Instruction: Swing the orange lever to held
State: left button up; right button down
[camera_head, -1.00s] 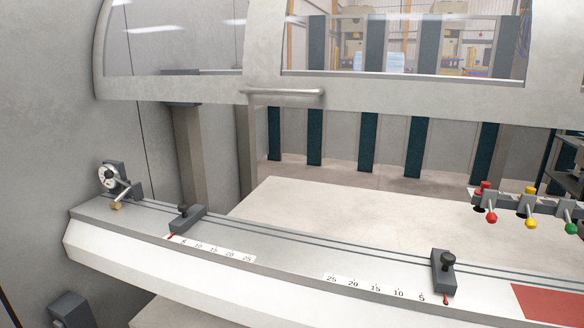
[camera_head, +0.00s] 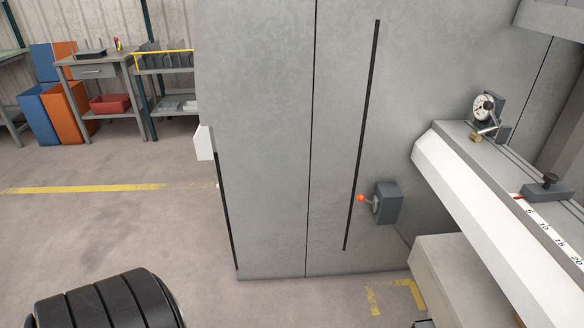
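The orange lever (camera_head: 362,198) is a short lever with an orange ball end. It sticks out to the left from a dark grey box (camera_head: 388,203) on the grey machine side panel, right of the picture's middle. Any marking for held is too small to make out. Neither of my grippers shows. A black ribbed rounded part at the bottom left looks like part of my own arm.
The machine's white front ledge (camera_head: 470,185) juts out at the right, with a dial gauge (camera_head: 485,107) and a sliding stop (camera_head: 545,187). A workbench (camera_head: 92,70) and blue and orange bins (camera_head: 58,113) stand far left. The floor (camera_head: 110,228) left of the panel is open.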

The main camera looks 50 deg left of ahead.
aim_at(360, 198)
jog(key=u, duration=1)
jog(key=i+j, duration=0.15)
jog(key=i, duration=0.15)
jog(key=i+j, duration=0.15)
jog(key=i, duration=0.15)
